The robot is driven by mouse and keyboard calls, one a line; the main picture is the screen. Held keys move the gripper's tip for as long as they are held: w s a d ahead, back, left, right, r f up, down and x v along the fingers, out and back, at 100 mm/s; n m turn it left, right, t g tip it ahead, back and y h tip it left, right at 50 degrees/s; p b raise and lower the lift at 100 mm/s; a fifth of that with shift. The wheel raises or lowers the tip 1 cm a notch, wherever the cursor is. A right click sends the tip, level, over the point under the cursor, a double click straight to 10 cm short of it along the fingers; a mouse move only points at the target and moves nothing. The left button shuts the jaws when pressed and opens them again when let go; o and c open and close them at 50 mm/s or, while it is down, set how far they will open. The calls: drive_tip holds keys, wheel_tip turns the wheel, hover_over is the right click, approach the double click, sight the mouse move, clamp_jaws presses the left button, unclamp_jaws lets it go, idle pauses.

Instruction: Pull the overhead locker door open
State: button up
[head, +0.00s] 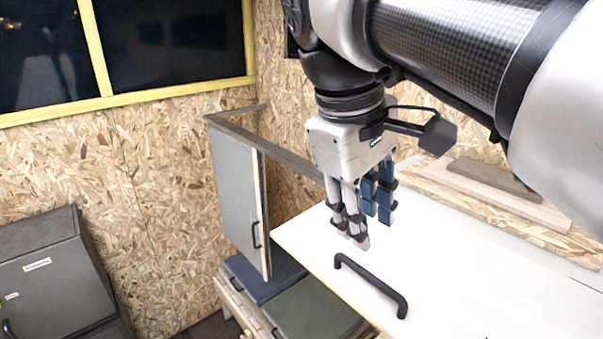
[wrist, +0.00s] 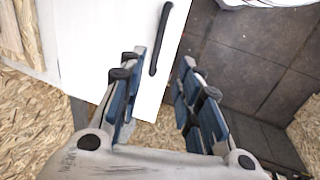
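A large pale, nearly white panel (head: 470,265) with a black bar handle (head: 372,283) fills the lower right of the head view. I take it for the locker door; I cannot tell whether it stands ajar. My gripper (head: 368,232) points down over the panel, close to the handle's far end in the picture. In the wrist view the panel (wrist: 100,35) is at the upper left. The handle (wrist: 161,38) runs along its right side, its lower end between my open fingers (wrist: 162,64). The fingers look empty; contact with the handle is not visible.
A grey-green cabinet door (head: 238,195) with its own black handle stands left of the panel. Below it are low units with a dark blue top (head: 265,280). A grey cabinet (head: 45,275) is at the far left. Wooden boards (head: 495,185) lie behind the panel.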

sight(372, 277)
drive_tip(key=x, duration=1.3)
drive_tip(key=shift+w+d+b, duration=0.1)
drive_tip(key=shift+b, duration=0.2)
drive_tip(key=shift+c, duration=0.2)
clamp_jaws()
